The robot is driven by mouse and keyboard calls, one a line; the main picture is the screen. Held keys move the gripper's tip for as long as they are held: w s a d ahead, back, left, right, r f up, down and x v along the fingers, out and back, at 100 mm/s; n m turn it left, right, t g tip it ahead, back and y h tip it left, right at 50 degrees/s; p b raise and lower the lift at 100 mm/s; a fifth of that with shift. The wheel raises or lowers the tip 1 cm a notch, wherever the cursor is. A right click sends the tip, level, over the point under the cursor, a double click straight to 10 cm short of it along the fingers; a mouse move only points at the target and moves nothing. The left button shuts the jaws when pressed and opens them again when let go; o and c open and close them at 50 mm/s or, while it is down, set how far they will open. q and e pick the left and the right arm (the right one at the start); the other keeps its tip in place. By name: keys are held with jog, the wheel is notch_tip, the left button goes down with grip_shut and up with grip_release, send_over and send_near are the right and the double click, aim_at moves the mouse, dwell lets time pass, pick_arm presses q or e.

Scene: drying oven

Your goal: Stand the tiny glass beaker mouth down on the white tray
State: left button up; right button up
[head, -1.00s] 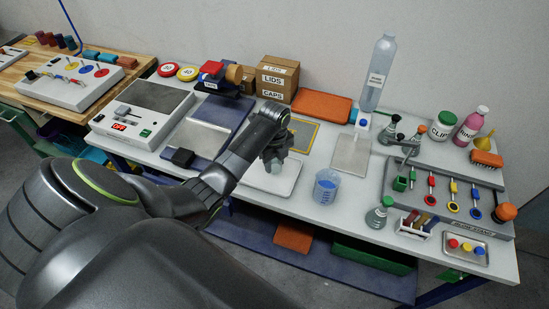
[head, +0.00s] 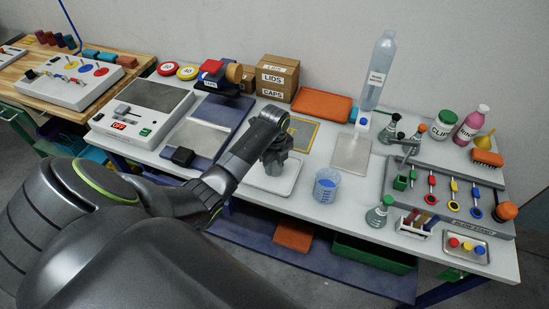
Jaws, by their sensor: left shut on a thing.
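The white tray (head: 277,189) lies flat on the bench, left of the blue-filled beaker. My left gripper (head: 274,168) is over the back part of the tray, fingers pointing down. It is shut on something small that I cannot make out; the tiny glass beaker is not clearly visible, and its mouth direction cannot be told. The gripper and forearm hide the tray's back part. I cannot tell whether the held thing touches the tray. My right gripper is not in view.
A beaker of blue liquid (head: 327,186) stands just right of the tray. A yellow-edged grey mat (head: 301,135) lies behind the gripper, and a grey plate (head: 351,154) lies to the right. A black block (head: 182,157) sits to the left.

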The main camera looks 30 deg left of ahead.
pick_arm(q)
jog(key=shift+f, duration=0.15)
jog(key=o, duration=1.1)
jog(key=shift+r, duration=0.5)
notch_tip(320, 180, up, 7)
jog(key=shift+w+f+b, duration=0.1)
jog(key=shift+b, duration=0.5)
notch_tip(320, 180, up, 5)
jog(key=shift+f+p, duration=0.1)
jog(key=shift+p, duration=0.9)
jog(key=shift+r+p, duration=2.4)
jog(key=shift+p, duration=0.1)
